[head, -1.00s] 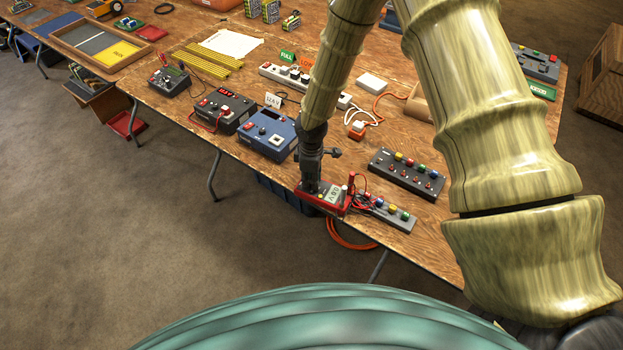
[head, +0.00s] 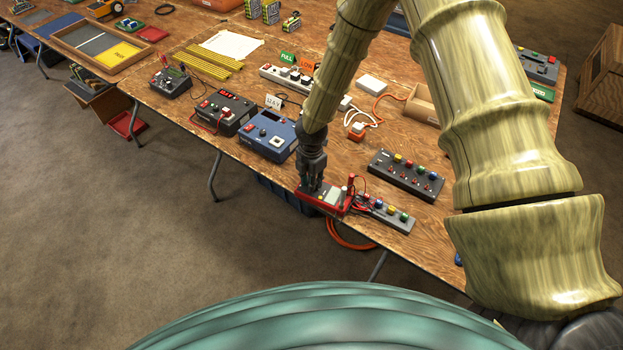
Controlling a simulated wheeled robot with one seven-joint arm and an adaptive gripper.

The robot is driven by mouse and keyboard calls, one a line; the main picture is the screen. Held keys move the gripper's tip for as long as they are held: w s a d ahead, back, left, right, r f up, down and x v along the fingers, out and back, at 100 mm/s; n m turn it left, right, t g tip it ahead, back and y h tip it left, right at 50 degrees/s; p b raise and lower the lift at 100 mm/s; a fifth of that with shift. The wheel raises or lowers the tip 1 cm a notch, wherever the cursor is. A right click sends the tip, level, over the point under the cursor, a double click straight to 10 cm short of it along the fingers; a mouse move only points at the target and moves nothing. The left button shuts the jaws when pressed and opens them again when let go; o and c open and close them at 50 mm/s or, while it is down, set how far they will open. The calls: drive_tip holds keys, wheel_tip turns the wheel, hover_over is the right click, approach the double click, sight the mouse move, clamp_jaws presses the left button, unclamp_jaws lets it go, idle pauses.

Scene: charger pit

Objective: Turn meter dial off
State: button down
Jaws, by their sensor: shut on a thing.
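The red meter (head: 343,208) lies near the table's front edge, with a pale yellow-green display (head: 333,197) that looks blank. Red leads stand up from its right end. My gripper (head: 311,190) points down onto the meter's left part, with its fingers shut on the dial there. The fingers hide the dial, so its pointer and markings cannot be read.
A grey strip with coloured buttons (head: 389,214) sits just right of the meter. A dark button panel (head: 405,176) lies behind it, and a blue box (head: 267,136) stands to the left. An orange cable (head: 338,237) hangs below the table edge.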

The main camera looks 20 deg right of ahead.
drive_tip(key=shift+n+p, duration=0.5)
drive_tip(key=shift+n, duration=1.5)
drive_tip(key=c, duration=1.2)
unclamp_jaws()
drive_tip(key=shift+c, duration=0.2)
drive_tip(key=shift+r, duration=0.1)
wheel_tip(320, 180, up, 12)
